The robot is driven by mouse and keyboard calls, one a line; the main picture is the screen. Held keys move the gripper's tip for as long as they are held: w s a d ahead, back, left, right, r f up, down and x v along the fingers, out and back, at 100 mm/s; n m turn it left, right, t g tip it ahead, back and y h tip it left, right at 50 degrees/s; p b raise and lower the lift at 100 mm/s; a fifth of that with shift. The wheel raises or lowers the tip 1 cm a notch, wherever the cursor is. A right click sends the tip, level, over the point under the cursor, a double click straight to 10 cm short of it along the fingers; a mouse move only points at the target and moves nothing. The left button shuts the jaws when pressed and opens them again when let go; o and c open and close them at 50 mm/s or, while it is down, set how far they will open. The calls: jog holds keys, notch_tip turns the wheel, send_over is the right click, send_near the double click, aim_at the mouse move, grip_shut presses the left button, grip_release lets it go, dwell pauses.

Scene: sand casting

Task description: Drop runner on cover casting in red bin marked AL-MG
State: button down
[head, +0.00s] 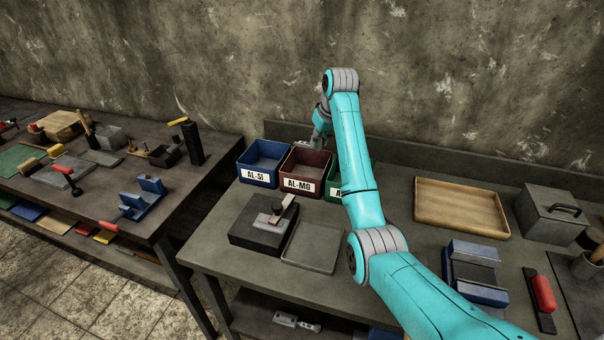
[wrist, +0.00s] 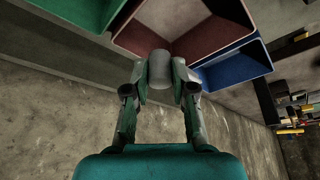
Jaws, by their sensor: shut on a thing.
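The red bin marked AL-MG (head: 302,173) stands at the back of the table, between the blue and green bins. It also shows in the wrist view (wrist: 212,42). My gripper (head: 319,137) is above the back part of the red bin in the head view, partly behind my arm. In the wrist view my gripper (wrist: 159,82) is shut on a grey, rounded piece (wrist: 158,66), which appears to be the runner on cover casting. The piece is seen against the red bin's opening. Its far side is hidden, and its height above the bin is unclear.
The blue AL-SI bin (head: 259,170) is left of the red bin; the green bin (head: 333,186) is right, partly hidden by my arm. A dark block with a clamp (head: 255,235) and a flat grey tray (head: 313,250) are in front. A wooden tray (head: 460,207) lies right.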

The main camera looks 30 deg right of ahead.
jog(key=shift+f, duration=2.5)
jog(key=c, duration=0.9)
grip_release()
jog(key=v, duration=0.7)
jog(key=shift+s+r, duration=0.15)
jog(key=shift+r, duration=0.05)
